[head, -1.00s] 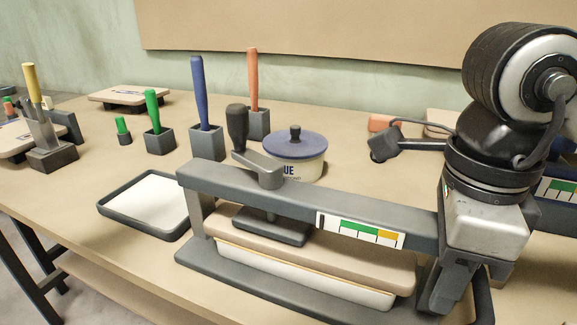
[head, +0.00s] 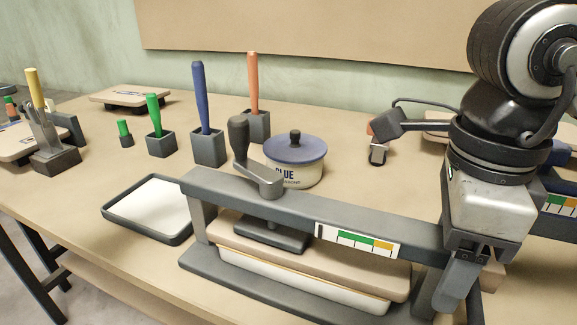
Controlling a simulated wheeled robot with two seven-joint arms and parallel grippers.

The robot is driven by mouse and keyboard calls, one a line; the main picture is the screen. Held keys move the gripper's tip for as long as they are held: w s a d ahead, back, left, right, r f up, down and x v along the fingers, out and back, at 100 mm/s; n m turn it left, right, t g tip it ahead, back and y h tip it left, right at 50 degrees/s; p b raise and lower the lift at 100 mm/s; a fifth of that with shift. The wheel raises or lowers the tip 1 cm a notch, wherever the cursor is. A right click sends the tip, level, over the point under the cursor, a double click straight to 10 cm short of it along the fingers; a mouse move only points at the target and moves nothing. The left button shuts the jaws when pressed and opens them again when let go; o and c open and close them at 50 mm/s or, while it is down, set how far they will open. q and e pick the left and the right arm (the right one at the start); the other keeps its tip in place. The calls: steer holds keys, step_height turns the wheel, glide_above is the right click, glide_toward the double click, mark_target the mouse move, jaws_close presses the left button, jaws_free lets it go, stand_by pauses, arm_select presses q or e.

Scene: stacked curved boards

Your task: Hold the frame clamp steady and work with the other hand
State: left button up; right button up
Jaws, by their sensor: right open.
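The dark grey frame clamp (head: 300,212) stands at the front of the table. Its crank handle (head: 239,145) rises from the top beam, and its pressure pad (head: 268,235) rests on a tan board (head: 335,271). A pale layer (head: 290,280) lies under the board, above the base plate. A green, white and orange strip marks the beam's front. My right gripper (head: 462,283) points down at the beam's right end, beside the right post. It is open; one finger shows clearly, and whether it touches the clamp cannot be told. My left gripper is not in view.
A shallow tray (head: 111,219) lies left of the clamp. A blue-lidded pot (head: 296,172) stands close behind the beam. Blue (head: 202,98), green (head: 154,114) and orange-handled (head: 254,82) tools stand in holders behind. A yellow-handled tool (head: 35,88) stands far left.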

steer(key=shift+r+p, duration=1.4)
steer(key=shift+r, duration=1)
steer(key=shift+o, duration=0.4)
steer(key=o, duration=0.5)
